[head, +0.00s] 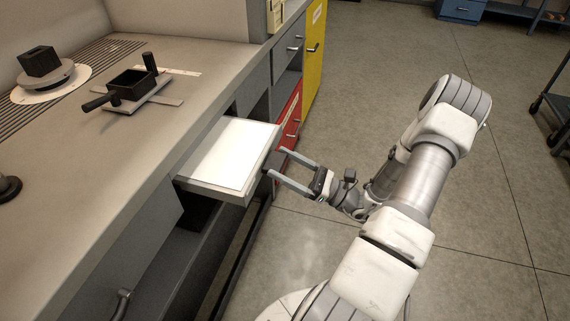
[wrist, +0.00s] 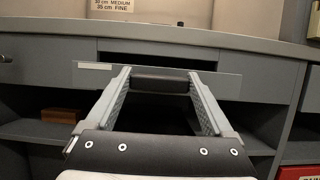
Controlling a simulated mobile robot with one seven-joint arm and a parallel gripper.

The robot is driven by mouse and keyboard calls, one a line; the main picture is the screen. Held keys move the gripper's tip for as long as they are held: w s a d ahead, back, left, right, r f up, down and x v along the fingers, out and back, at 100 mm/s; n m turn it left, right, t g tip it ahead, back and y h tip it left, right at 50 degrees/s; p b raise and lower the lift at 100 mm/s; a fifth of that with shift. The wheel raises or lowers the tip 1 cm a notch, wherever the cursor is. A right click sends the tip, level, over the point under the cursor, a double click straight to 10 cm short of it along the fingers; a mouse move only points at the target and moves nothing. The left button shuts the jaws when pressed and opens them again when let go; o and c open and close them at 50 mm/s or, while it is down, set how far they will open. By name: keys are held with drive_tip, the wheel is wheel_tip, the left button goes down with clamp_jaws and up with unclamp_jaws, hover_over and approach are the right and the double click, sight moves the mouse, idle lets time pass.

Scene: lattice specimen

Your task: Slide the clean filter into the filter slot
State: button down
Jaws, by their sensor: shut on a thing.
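The clean filter (head: 225,152) is a flat white panel in a grey frame. It lies level and sticks out from the counter front, its far end at the filter slot; how deep it sits is hidden. In the wrist view its grey front plate (wrist: 228,88) with a pale label shows below the dark slot opening (wrist: 150,59). My gripper (head: 275,162) is shut on the filter's dark handle, which also shows between the fingers in the wrist view (wrist: 160,85).
The counter (head: 150,170) runs along the left, with a black square mould with handles (head: 132,84) and a dark block on a round plate (head: 40,63) on top. A red cabinet (head: 288,122) and a yellow cabinet (head: 315,45) stand beyond.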

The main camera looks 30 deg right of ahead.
sight(269, 159)
drive_tip(key=shift+w+a, duration=0.1)
drive_tip(key=shift+w, duration=0.05)
drive_tip(key=shift+w+a+p, duration=0.4)
drive_tip(key=shift+w+a, duration=0.75)
drive_tip(key=shift+w, duration=0.2)
drive_tip(key=shift+a, duration=0.1)
drive_tip(key=shift+w+a+p, duration=0.35)
drive_tip(key=shift+w+a, duration=0.8)
drive_tip(key=shift+w, duration=0.3)
drive_tip(key=shift+w+a, duration=0.1)
drive_tip(key=shift+w+a+p, duration=0.3)
drive_tip(key=shift+w+a, duration=0.85)
drive_tip(key=shift+w, duration=0.2)
drive_tip(key=shift+w+a, duration=1.15)
drive_tip(key=shift+w, duration=0.2)
